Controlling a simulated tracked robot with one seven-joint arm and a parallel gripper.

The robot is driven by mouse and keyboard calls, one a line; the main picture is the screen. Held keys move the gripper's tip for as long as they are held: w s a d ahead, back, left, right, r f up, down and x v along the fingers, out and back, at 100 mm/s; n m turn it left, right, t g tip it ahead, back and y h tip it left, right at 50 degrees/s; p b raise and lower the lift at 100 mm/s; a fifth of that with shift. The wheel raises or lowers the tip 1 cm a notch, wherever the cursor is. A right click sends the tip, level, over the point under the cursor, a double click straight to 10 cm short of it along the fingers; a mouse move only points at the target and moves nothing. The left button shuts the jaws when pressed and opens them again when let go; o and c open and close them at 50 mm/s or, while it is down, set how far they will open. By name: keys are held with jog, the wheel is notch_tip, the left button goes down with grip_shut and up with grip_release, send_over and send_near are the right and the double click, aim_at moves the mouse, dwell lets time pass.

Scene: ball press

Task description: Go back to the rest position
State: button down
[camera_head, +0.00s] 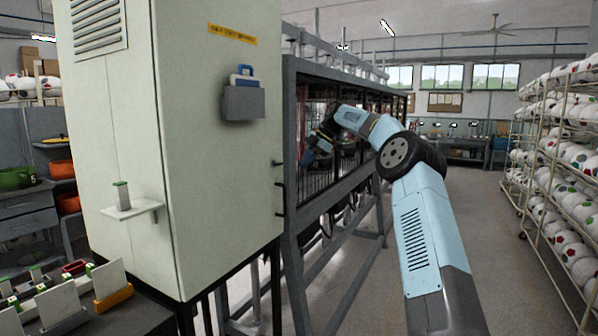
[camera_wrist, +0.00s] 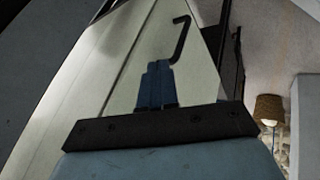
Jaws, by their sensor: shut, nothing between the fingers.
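My gripper (camera_head: 309,158) is at the end of my blue arm, beside the barred side of the press frame (camera_head: 290,190). In the wrist view, its two blue fingers (camera_wrist: 156,84) are together with nothing between them. Behind the fingers, the wrist view shows a pale panel with a dark bent handle (camera_wrist: 181,38). My arm rises from the lower right of the head view and bends left toward the frame. Whether the gripper touches the frame cannot be told.
A tall pale cabinet (camera_head: 190,160) with a small shelf (camera_head: 133,210) stands at the left. A bench (camera_head: 125,318) with small parts is at lower left. Racks of balls (camera_head: 565,170) line the right. Open floor (camera_head: 505,265) lies between the racks and my arm.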

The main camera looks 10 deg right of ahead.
jog(key=s+a+r+m+h, duration=0.3)
jog(key=s+a+r+m, duration=0.1)
jog(key=s+a+r, duration=0.55)
jog(key=s+r+m+t+h, duration=0.15)
jog(key=s+m, duration=0.35)
jog(key=s, duration=1)
jog(key=s+d+f+m, duration=0.3)
jog(key=s+f+m, duration=0.2)
jog(key=s, duration=0.7)
jog(key=s+d+f+m+t+h, duration=0.1)
jog(key=s+d+f+m, duration=0.2)
jog(key=s, duration=0.9)
jog(key=s+d+f+m+t+h, duration=0.1)
jog(key=s+d+f+m, duration=0.2)
jog(key=s+f+m, duration=0.4)
jog(key=s, duration=0.5)
jog(key=shift+s+f, duration=0.2)
jog(key=shift+f, duration=0.15)
